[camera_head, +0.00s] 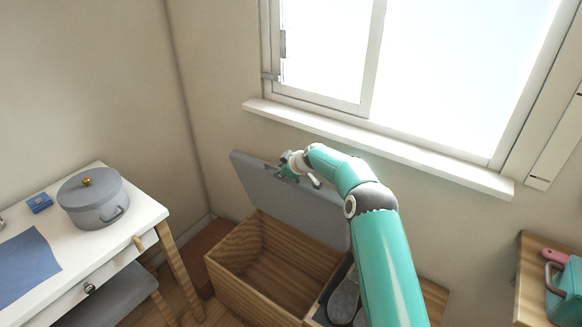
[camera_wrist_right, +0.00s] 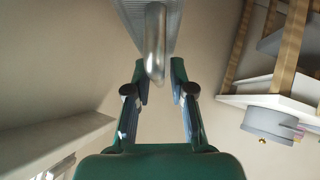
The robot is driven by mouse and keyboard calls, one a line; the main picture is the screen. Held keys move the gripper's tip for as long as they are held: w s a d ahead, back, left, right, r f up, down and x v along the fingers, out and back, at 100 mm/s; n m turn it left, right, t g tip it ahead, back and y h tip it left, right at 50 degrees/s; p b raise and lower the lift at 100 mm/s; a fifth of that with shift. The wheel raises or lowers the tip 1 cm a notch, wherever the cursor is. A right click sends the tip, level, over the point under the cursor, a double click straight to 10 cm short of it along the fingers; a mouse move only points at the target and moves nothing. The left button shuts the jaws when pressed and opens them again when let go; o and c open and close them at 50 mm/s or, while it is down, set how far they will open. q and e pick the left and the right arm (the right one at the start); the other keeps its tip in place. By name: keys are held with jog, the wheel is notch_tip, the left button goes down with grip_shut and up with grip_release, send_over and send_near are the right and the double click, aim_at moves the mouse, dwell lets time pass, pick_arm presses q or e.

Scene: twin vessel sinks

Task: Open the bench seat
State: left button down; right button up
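The bench seat is a wooden box (camera_head: 232,283) under the window. Its grey lid (camera_head: 262,192) is raised and leans steeply back toward the wall, so the inside shows. My right gripper (camera_head: 286,170) is at the upper part of the lid; my right arm hides the lid's right side. In the right wrist view my right gripper (camera_wrist_right: 160,74) has its two fingers apart. A metal bar-like handle (camera_wrist_right: 155,45) reaches between the fingertips, with a grey ribbed surface behind it. I cannot tell whether a finger touches it. My left gripper is out of view.
A white table (camera_head: 130,220) with a grey lidded pot (camera_head: 92,203) stands at left, with a grey stool (camera_head: 110,300) beneath. The window sill (camera_head: 380,150) juts out above the lid. Grey slippers (camera_head: 343,300) lie beside my arm.

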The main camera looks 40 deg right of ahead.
jog(key=v, duration=1.1)
jog(key=shift+a, duration=0.15)
jog(key=a+f+n+g+y, duration=0.1)
jog(key=a+f+y, duration=0.1)
jog(key=a+f, duration=0.6)
jog(key=s+a+f+n+g+y+p, duration=0.1)
jog(key=s+a+f+g, duration=0.2)
jog(key=s+a+f, duration=0.5)
jog(key=s+a+f+g+y+p, duration=0.15)
jog(key=s+a+f, duration=0.35)
jog(key=a, duration=0.6)
jog(key=s+a+f+m+g, duration=0.1)
jog(key=s+a+f+m, duration=0.2)
jog(key=s, duration=0.8)
jog(key=s+a+f+m+g, duration=0.2)
jog(key=s+a+m, duration=0.4)
jog(key=s, duration=0.5)
jog(key=shift+f, duration=0.6)
